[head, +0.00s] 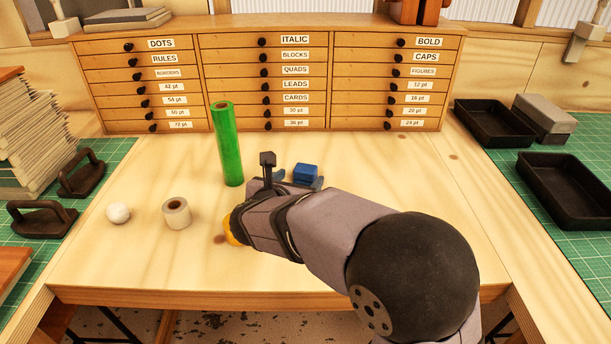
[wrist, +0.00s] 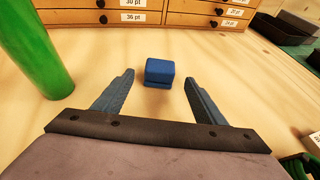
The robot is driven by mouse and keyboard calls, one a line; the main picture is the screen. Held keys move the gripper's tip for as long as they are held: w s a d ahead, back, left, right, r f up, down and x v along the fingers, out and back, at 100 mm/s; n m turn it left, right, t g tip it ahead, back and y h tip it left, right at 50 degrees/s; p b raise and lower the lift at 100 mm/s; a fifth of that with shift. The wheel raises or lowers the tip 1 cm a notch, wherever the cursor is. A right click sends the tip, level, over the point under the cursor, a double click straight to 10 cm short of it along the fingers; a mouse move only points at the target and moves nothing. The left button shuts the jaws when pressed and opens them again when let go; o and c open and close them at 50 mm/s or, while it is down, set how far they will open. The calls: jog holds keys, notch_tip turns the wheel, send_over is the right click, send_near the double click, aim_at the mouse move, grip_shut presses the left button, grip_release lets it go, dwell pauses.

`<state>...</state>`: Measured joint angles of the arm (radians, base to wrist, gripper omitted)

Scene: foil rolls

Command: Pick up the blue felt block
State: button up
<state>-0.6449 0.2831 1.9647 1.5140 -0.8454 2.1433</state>
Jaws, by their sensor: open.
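The blue felt block (head: 306,173) sits on the wooden table in front of the drawer cabinet. In the wrist view the blue block (wrist: 159,73) lies ahead, between the lines of my two fingers and slightly beyond their tips. My gripper (wrist: 159,80) is open and empty, its fingers on either side of the space leading to the block. In the head view my arm partly hides the gripper (head: 299,180), whose bluish fingers show near the block. I cannot tell the gap to the block exactly.
A tall green roll (head: 227,145) stands left of the block. A pale tape roll (head: 176,213) and a white ball (head: 118,213) lie further left. A yellow thing (head: 236,228) is partly hidden by my arm. The drawer cabinet (head: 265,80) closes off the back. Black trays (head: 492,122) lie right.

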aim_at(303, 174)
jog(key=shift+p+x, duration=0.95)
jog(key=shift+x, duration=2.55)
jog(key=shift+r, duration=0.1)
jog(key=c, duration=1.1)
